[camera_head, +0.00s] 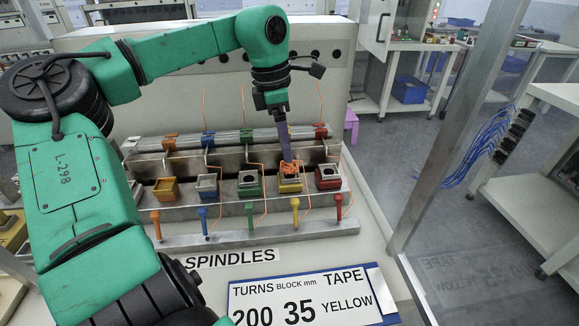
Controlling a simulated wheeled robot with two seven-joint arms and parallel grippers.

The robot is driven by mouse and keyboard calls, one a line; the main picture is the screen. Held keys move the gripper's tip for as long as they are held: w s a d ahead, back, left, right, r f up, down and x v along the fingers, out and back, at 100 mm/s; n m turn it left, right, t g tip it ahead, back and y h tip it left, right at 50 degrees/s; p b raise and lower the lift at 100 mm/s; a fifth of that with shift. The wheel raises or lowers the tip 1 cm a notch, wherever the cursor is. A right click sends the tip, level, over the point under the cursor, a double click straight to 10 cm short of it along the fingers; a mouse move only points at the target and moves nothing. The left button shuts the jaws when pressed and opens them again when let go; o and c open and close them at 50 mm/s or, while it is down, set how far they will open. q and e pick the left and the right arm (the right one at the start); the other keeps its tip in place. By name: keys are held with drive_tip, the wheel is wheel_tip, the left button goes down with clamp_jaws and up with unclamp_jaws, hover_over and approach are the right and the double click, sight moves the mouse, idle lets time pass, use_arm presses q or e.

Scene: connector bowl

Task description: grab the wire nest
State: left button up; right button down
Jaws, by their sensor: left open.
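The wire nest (291,168) is a small orange tangle on top of a yellow-sided block (290,186), fourth from the left in a row on the metal spindle rack (180,238). My left gripper (287,158) reaches down from above with its purple fingers, and its tips are right at the nest. It is open. The picture is too small to tell whether the fingers touch the wire or stand around it. My right gripper is not in view.
Close beside the nest are a green block (250,184) and a red block (328,178). Thin orange wires rise behind the rack. A sign (308,303) reads 200, 35, yellow. A metal post (455,125) stands right.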

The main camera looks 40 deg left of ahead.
sight(289, 167)
use_arm(q)
drive_tip(key=f, duration=0.2)
drive_tip(key=d+f, duration=0.1)
drive_tip(key=f, duration=0.2)
drive_tip(key=shift+w+f, duration=0.1)
drive_tip(key=shift+a+f, duration=0.1)
clamp_jaws()
